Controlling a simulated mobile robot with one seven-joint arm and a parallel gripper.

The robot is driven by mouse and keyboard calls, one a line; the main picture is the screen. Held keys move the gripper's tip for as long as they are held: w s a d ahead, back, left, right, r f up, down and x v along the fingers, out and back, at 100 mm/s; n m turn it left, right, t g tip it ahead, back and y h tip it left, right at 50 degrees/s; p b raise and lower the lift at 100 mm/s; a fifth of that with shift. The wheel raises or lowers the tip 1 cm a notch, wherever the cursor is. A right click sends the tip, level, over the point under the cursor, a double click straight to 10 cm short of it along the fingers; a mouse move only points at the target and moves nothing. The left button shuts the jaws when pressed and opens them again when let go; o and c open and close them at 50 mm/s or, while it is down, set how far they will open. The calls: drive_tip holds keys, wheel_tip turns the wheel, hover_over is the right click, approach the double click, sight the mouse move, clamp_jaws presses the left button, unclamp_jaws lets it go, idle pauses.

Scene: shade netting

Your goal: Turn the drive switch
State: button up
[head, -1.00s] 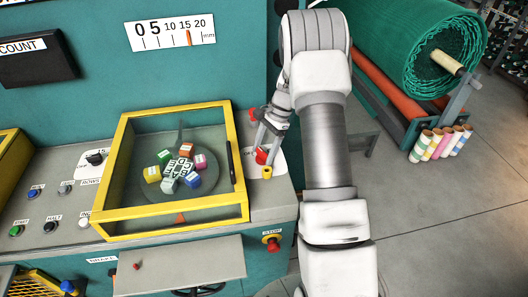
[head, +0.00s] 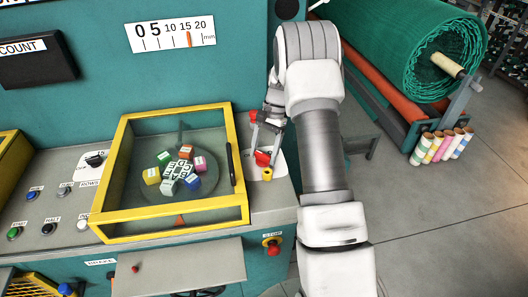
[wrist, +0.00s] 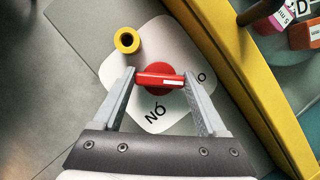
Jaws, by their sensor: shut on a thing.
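The drive switch is a red rotary knob (wrist: 158,78) on a white label plate (wrist: 173,118). Its bar handle lies sideways between my fingers in the wrist view, with a white mark at the right end. My gripper (wrist: 160,76) is shut on this handle, one finger at each end.
A yellow hollow post (wrist: 126,40) stands close beside the switch. A yellow-framed clear cover (head: 235,165) with several coloured cubes (head: 186,152) under it lies to the left. A red stop button (head: 273,248) is on the front below. Buttons (head: 48,228) line the left panel.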

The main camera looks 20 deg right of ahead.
drive_tip(key=o, duration=1.3)
drive_tip(key=v, duration=1.7)
drive_tip(key=shift+r, duration=0.3)
drive_tip(key=shift+a, duration=0.1)
